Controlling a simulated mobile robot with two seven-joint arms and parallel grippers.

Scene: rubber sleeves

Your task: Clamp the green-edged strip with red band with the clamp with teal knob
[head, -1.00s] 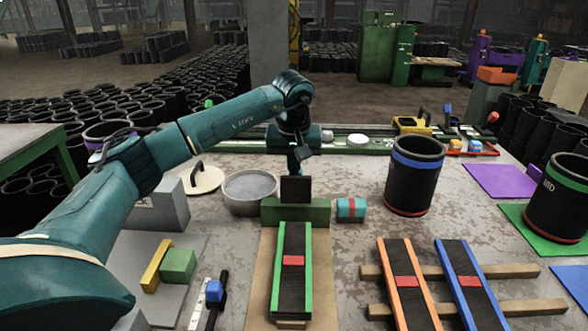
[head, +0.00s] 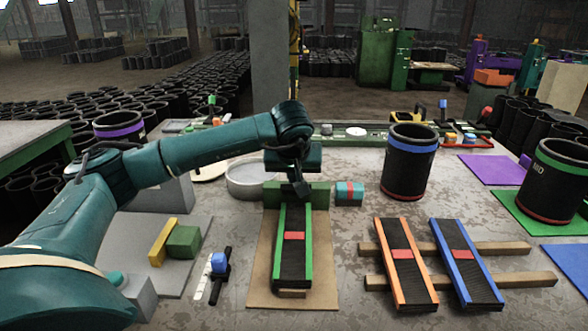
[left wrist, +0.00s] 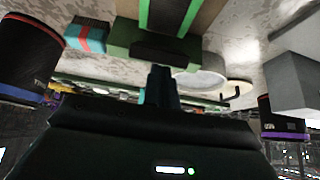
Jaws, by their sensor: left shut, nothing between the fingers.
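The green-edged strip with a red band (head: 293,236) lies lengthwise on a brown board (head: 328,290), its far end at a green block (head: 318,194). The strip's end also shows in the left wrist view (left wrist: 172,15), by the green block (left wrist: 125,36). My left gripper (head: 301,188) is shut and empty, tilted above the strip's far end. Its dark fingers show in the left wrist view (left wrist: 160,75). A small black clamp with a blue knob (head: 218,264) lies left of the board. My right gripper is not in view.
A teal box with a red band (head: 349,193) stands right of the green block. Orange-edged (head: 402,262) and blue-edged (head: 465,262) strips lie on wooden bars further right. A yellow bar (head: 163,242) and a green block (head: 184,242) lie left. A black sleeve (head: 407,165) stands behind.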

